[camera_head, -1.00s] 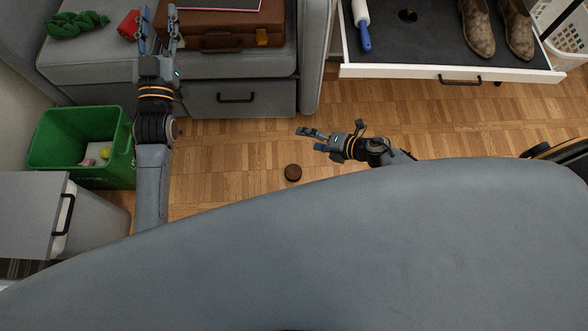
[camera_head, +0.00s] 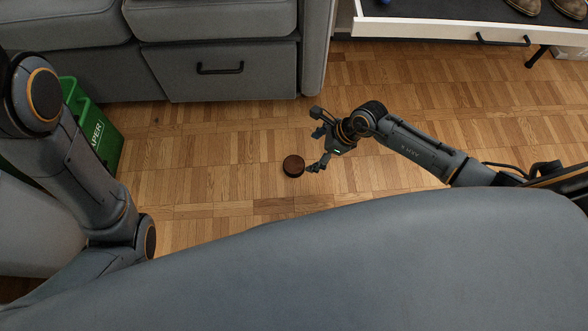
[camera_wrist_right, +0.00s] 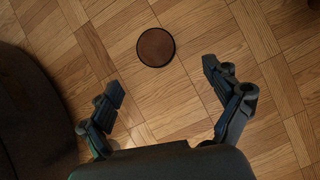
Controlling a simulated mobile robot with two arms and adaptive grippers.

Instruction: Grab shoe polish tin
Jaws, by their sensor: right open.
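The shoe polish tin (camera_head: 293,166) is a small round brown tin lying flat on the wooden floor in the head view. It also shows in the right wrist view (camera_wrist_right: 156,47), ahead of the fingers and roughly between their lines. My right gripper (camera_head: 317,143) is low over the floor just right of the tin. In the right wrist view the right gripper (camera_wrist_right: 163,82) is open, its fingers spread wide and empty. It does not touch the tin there. My left arm shows at the left of the head view, but its gripper is out of the frame.
A grey sofa with a drawer (camera_head: 220,70) stands at the back. A green paper bin (camera_head: 95,130) is at the left, partly behind my left arm. An open white drawer (camera_head: 440,30) with shoes is at the top right. The floor around the tin is clear.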

